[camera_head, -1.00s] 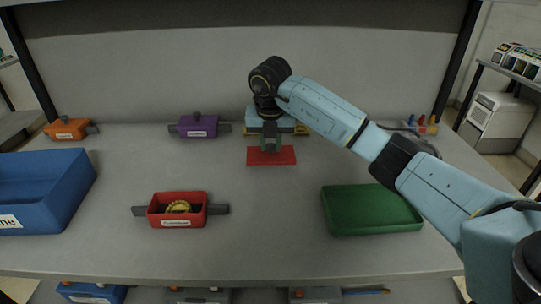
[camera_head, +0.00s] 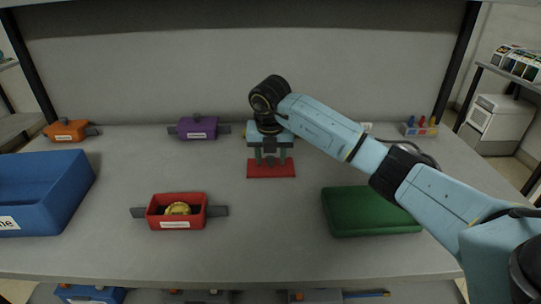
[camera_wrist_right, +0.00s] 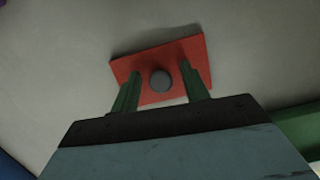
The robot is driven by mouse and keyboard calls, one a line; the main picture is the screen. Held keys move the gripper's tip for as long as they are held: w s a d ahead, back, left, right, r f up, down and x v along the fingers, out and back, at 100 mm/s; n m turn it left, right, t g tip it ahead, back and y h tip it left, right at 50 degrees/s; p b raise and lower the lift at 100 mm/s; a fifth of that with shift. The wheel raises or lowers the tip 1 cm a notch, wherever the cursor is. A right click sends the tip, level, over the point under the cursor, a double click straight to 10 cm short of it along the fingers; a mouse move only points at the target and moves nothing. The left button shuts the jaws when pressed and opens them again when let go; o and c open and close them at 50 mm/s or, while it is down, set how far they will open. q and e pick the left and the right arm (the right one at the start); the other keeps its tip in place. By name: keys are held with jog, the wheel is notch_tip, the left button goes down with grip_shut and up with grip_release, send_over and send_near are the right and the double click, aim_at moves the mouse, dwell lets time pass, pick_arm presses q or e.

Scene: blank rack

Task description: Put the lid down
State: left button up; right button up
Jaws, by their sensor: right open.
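The red lid (camera_head: 271,170) lies flat on the grey table, behind and to the right of the red box. In the right wrist view the lid (camera_wrist_right: 193,55) shows a round grey knob (camera_wrist_right: 160,81) at its middle. My right gripper (camera_head: 271,162) is over the lid, with its green fingers apart on either side of the knob and clear of it. The red box (camera_head: 176,222) is open on top, with dark side handles and a yellow round object (camera_head: 178,208) inside. My left gripper is not in view.
A green tray (camera_head: 370,230) stands at front right and a blue bin (camera_head: 60,215) at left. Orange (camera_head: 67,130) and purple (camera_head: 197,128) lidded boxes stand at the back.

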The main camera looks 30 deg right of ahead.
aim_at(270, 173)
jog(key=shift+r, duration=0.35)
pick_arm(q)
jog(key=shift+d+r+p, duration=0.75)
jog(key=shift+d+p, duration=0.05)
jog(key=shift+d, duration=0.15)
pick_arm(e)
jog(key=v, duration=1.1)
jog(key=shift+r, duration=0.3)
jog(key=shift+s+a, duration=0.1)
